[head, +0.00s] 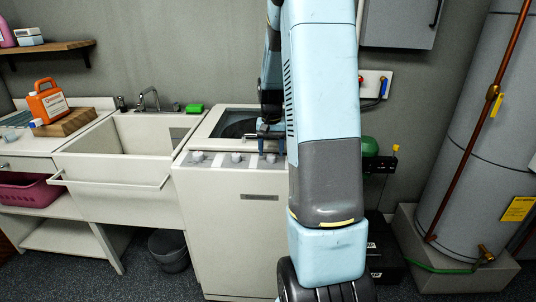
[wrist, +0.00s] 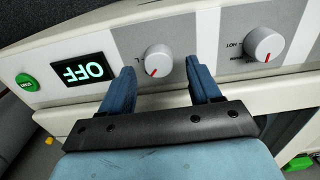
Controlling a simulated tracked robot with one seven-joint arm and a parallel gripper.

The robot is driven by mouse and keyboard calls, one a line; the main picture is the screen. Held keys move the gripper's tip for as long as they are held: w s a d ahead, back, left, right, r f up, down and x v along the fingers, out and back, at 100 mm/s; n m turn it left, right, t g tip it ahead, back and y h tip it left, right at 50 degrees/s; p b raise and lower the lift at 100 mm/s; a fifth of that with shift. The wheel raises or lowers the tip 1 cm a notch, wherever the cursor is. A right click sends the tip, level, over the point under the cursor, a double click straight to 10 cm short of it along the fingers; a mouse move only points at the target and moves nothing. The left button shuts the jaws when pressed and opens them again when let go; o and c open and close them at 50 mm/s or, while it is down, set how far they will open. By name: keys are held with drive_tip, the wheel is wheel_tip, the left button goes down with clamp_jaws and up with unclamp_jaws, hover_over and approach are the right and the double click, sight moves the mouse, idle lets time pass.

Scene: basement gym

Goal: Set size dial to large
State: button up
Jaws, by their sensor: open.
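The white washer (head: 240,215) stands in the middle of the head view, with white dials on its front panel. In the wrist view the panel appears upside down. A white dial with a red mark (wrist: 158,60) has a letter that looks like L beside it; it seems to be the size dial. Its mark points down and slightly left in the picture. My gripper (wrist: 160,66) is open, with one blue finger on each side of this dial; contact cannot be told. In the head view my gripper (head: 271,148) is at the panel's right part, partly hidden by my arm.
A second dial (wrist: 264,44) marked HOT is right of the fingers in the wrist view. A display reading OFF (wrist: 84,70) and a green button (wrist: 27,82) are at left. A sink (head: 125,140) adjoins the washer; a water heater (head: 455,130) stands at right.

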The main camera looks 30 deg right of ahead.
drive_tip(key=shift+f, duration=0.85)
